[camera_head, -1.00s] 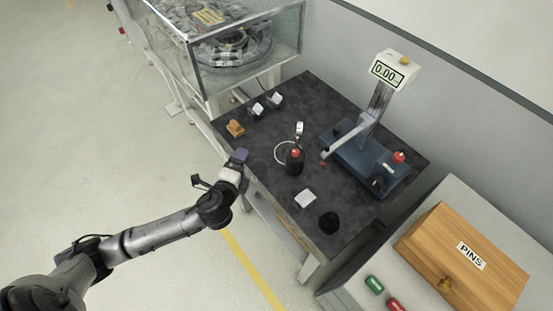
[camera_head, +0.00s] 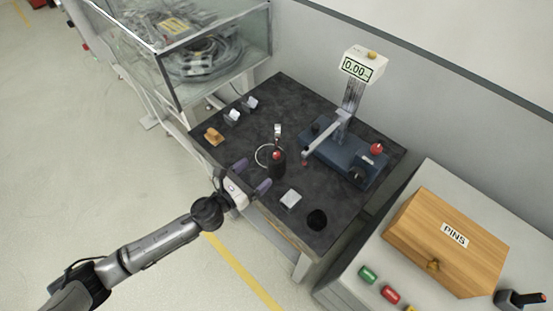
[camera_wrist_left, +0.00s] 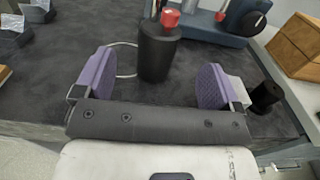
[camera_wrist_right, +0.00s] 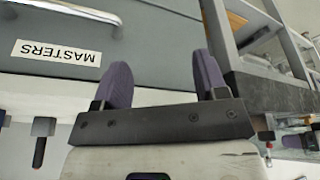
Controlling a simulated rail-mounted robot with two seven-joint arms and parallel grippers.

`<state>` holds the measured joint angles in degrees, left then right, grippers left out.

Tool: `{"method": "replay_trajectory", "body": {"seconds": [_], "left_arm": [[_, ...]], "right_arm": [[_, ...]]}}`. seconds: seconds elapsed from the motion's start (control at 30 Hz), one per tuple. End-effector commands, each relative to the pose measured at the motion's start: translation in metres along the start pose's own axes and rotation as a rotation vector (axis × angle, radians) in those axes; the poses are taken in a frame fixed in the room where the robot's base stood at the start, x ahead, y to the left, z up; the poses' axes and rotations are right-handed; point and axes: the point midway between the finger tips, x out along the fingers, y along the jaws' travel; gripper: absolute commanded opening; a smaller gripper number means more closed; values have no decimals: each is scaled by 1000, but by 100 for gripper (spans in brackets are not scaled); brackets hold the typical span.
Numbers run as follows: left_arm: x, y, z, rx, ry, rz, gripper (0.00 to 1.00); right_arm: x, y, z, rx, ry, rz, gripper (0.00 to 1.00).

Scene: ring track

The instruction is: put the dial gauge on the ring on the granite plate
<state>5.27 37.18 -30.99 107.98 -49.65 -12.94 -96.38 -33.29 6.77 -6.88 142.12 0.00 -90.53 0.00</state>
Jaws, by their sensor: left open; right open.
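The dial gauge (camera_head: 278,161) looks like a black cylinder with a red knob and a thin upright stem carrying a small pale head. It stands upright on the dark granite plate (camera_head: 283,100). The thin white ring (camera_head: 257,158) lies at its left and is partly hidden behind it; I cannot tell whether its base overlaps the ring. My left gripper (camera_head: 252,177) is open at the plate's front edge. In the left wrist view the gauge (camera_wrist_left: 158,52) stands beyond and between its purple fingers (camera_wrist_left: 154,85), apparently untouched. My right gripper (camera_wrist_right: 163,80) is open and empty.
A blue comparator stand (camera_head: 345,158) with a display is right of the gauge. Pale blocks, an orange block (camera_head: 213,136) and a black knob (camera_head: 317,218) sit around the plate. A wooden PINS box (camera_head: 445,240) is at right. My right gripper faces a MASTERS drawer (camera_wrist_right: 55,52).

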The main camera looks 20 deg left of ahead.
Motion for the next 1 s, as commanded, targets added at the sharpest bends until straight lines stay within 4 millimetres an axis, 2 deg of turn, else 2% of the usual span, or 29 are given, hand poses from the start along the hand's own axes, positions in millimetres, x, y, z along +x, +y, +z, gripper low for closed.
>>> {"method": "replay_trajectory", "body": {"seconds": [0.03, 0.2, 0.47, 0.8, 1.0], "left_arm": [[10, 0, 1, -2, -2, 0, 89], [32, 0, 0, -2, -1, 0, 89], [45, 0, 0, -2, 1, 0, 89], [85, -2, -1, -3, 0, 0, 89], [95, -2, -1, -3, 1, 0, 89]], "right_arm": [[0, 0, 0, 0, 0, 0, 66], [0, 1, 0, -2, -1, 2, 66], [0, 1, 0, -3, -1, 3, 66], [3, 1, 1, -3, -1, 3, 66], [3, 1, 1, -3, -1, 3, 66]]}}
